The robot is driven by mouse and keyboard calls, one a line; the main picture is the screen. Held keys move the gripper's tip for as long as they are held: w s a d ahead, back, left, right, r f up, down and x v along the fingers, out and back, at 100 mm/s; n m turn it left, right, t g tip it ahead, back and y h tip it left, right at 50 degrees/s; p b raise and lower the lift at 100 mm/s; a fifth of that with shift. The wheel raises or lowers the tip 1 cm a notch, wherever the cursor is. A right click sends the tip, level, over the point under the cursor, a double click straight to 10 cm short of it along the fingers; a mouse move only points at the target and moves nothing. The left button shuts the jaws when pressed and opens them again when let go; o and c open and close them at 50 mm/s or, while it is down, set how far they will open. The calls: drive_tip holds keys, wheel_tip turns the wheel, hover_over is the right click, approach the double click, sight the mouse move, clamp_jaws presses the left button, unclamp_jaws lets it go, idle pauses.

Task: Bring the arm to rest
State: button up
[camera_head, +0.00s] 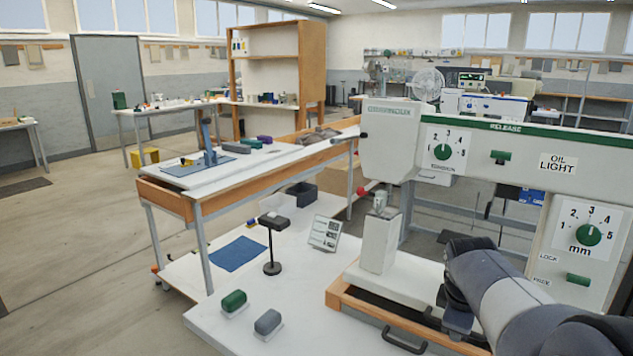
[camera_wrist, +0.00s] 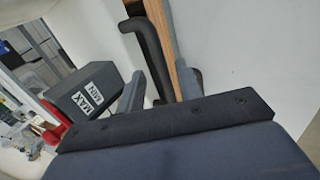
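My arm comes in from the lower right of the head view. My gripper (camera_head: 455,328) points down by the front of the press's wooden base (camera_head: 365,308), right of its black handle (camera_head: 403,341). In the wrist view my gripper (camera_wrist: 161,90) shows two grey fingers spread apart with nothing clamped. The black handle (camera_wrist: 151,45) and a strip of the wooden base (camera_wrist: 160,18) show between and beyond them. I cannot tell whether a finger touches either one.
The press (camera_head: 384,235) stands close to my arm, with dials and green knobs. Left on the white bench (camera_head: 315,275) are a green block (camera_head: 233,300), a grey block (camera_head: 268,322) and a black stand (camera_head: 272,240). A dark MAX/MIN box (camera_wrist: 85,90) sits left of my fingers.

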drive_tip(key=p+v, duration=0.2)
drive_tip(key=v, duration=0.8)
drive_tip(key=x, duration=0.9)
drive_tip(key=shift+w+d+b, duration=0.15)
drive_tip(key=shift+w+b, duration=0.15)
drive_tip(key=shift+b, duration=0.1)
drive_tip(key=w+d+r+g+y+p, duration=0.2)
drive_tip(key=r+p, duration=0.4)
drive_tip(key=p, duration=0.5)
drive_tip(key=shift+w+d+r+g, duration=0.15)
drive_tip(key=shift+w+r+g, duration=0.25)
drive_tip(key=shift+w+g, duration=0.3)
drive_tip(key=shift+f, duration=0.1)
